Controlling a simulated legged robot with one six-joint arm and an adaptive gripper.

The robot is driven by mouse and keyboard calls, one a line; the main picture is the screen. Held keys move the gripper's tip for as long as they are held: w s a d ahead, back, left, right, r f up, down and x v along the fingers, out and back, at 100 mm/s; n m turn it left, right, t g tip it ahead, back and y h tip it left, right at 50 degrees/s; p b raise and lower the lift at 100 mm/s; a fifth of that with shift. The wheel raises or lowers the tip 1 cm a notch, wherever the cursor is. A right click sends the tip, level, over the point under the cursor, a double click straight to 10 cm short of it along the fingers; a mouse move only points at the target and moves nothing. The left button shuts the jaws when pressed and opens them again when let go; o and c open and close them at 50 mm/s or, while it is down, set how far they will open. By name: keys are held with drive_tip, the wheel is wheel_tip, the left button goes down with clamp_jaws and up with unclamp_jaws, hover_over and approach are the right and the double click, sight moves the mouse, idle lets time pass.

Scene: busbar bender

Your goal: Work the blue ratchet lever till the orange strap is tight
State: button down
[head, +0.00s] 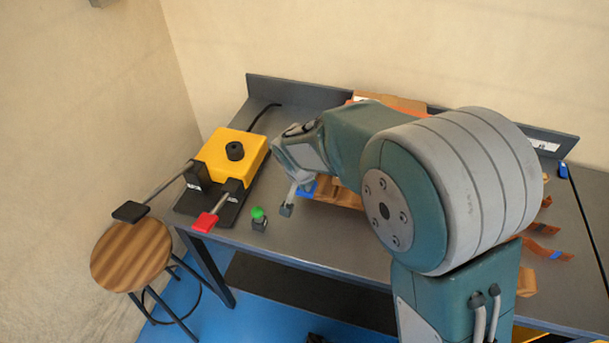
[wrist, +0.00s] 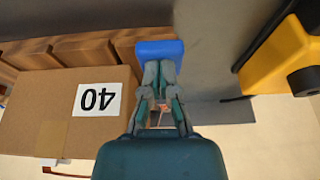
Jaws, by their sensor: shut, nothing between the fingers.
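The blue ratchet lever (head: 307,190) shows in the head view beside the wooden-coloured stack, at the left of my arm. In the wrist view its blue end (wrist: 160,50) lies just beyond my fingertips. My gripper (head: 288,209) is shut and empty, close to the lever; in the wrist view its fingertips (wrist: 159,70) meet at the near edge of the blue end. I cannot tell whether they touch it. An orange patch (head: 392,102) shows behind my arm, possibly the strap; my arm hides most of that area, so its tightness cannot be seen.
A cardboard box (wrist: 50,120) labelled 40 stands close left of my gripper in the wrist view. Orange-brown pieces (head: 548,251) lie at right.

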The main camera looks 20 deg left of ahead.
drive_tip(key=s+r, duration=0.7)
drive_tip(key=r, duration=0.1)
drive_tip(key=shift+a+r, duration=0.25)
drive_tip(key=shift+r, duration=0.1)
drive_tip(key=shift+d, duration=0.25)
drive_tip(key=shift+a, duration=0.15)
drive_tip(key=shift+w+r, duration=0.1)
idle(0.4)
drive_tip(key=w+r+g, duration=0.2)
drive_tip(key=w+r, duration=1)
drive_tip(key=w, duration=0.2)
drive_tip(key=shift+w+d+g, duration=0.25)
drive_tip(key=shift+g, duration=0.15)
